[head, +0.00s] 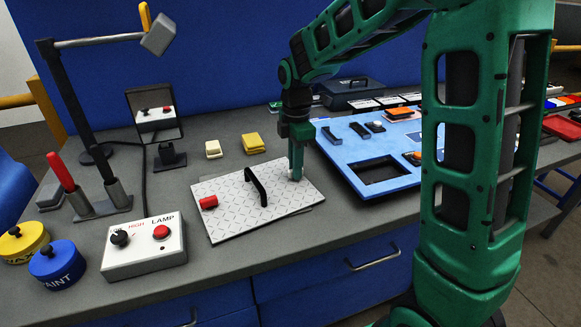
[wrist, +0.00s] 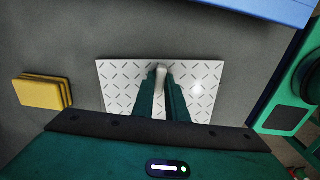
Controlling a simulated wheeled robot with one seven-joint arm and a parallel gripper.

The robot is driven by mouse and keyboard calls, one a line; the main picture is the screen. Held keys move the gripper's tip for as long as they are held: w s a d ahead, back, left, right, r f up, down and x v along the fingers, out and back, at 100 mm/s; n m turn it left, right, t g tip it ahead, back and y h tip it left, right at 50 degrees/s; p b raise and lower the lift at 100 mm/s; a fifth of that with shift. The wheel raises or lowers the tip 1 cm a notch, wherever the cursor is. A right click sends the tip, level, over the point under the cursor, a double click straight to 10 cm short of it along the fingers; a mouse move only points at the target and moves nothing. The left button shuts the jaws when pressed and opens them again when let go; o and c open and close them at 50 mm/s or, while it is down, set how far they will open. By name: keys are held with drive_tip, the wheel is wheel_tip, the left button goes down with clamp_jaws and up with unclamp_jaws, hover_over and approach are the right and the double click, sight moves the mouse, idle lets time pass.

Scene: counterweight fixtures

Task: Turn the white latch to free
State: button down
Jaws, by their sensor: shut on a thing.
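A light diamond-pattern plate (head: 232,225) lies on the grey bench, with a black arched handle (head: 257,188) in its middle. A red latch (head: 208,202) sits at its left end. My gripper (head: 296,170) points down at the plate's right end. In the wrist view its two green fingers (wrist: 161,82) are shut on the white latch (wrist: 161,69), whose pale end shows between the fingertips. The rest of the latch is hidden by the fingers, so I cannot tell its exact angle. The plate (wrist: 120,72) also shows under the fingers there.
A yellow block (head: 253,143) and a cream block (head: 213,149) lie behind the plate. A blue panel (head: 345,160) with a square opening is close on the right.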

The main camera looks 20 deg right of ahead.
idle(0.5)
drive_tip(key=c, duration=1.8)
unclamp_jaws()
drive_tip(key=shift+o, duration=0.2)
wheel_tip(320, 180, up, 11)
drive_tip(key=shift+f, duration=0.1)
